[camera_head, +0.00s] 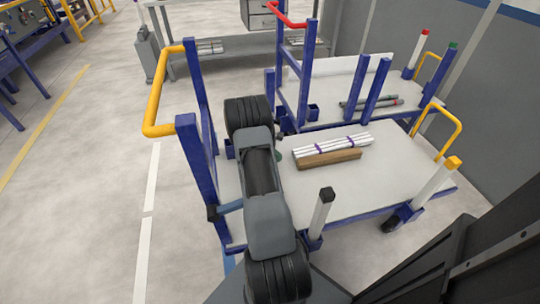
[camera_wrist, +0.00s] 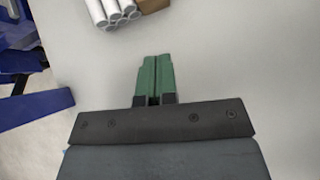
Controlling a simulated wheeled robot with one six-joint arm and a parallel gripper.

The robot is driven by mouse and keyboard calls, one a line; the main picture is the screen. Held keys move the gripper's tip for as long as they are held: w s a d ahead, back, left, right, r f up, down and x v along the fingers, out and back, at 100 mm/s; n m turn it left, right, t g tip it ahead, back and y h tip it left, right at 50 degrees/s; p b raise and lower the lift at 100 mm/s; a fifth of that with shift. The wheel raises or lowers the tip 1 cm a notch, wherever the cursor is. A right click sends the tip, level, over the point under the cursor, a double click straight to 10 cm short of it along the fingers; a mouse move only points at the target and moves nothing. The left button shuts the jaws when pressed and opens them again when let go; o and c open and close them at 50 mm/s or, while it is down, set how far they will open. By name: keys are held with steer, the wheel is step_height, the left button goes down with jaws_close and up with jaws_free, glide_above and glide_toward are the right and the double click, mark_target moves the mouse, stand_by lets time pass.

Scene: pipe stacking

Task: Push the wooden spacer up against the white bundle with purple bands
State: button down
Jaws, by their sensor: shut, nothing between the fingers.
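The white bundle with purple bands (camera_head: 333,145) lies on the pale deck of the near cart. The wooden spacer (camera_head: 330,159) lies along its near long side, roughly parallel; any narrow gap between them is too small to tell. In the wrist view, the pipe ends of the bundle (camera_wrist: 112,12) and the end of the spacer (camera_wrist: 153,4) show at the top edge, side by side. My gripper (camera_wrist: 156,60) has green fingers, shut together and empty, apart from both. In the head view, my gripper (camera_head: 278,155) is mostly hidden by my arm, left of the bundle.
The near cart's deck (camera_head: 400,180) is clear to the right of the bundle and spacer. Blue posts (camera_head: 197,165) and a yellow handle (camera_head: 157,95) stand at its left. A yellow-capped post (camera_head: 437,185) and a black-capped post (camera_head: 321,213) stand along the near side. Grey pipes (camera_head: 371,102) lie on the cart behind.

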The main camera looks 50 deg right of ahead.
mark_target(299, 162)
steer(key=x, duration=0.3)
steer(key=shift+s+d+f+b, duration=0.1)
steer(key=shift+s+f+b, duration=0.05)
steer(key=shift+f+b, duration=0.2)
steer(key=shift+s+d+b, duration=0.3)
steer(key=shift+s+d, duration=0.75)
steer(key=shift+s, duration=0.05)
steer(key=shift+s+d, duration=0.45)
steer(key=shift+s, duration=0.05)
steer(key=shift+s+d, duration=0.1)
steer(key=shift+s+d, duration=0.5)
steer(key=shift+s, duration=0.05)
steer(key=shift+w, duration=0.1)
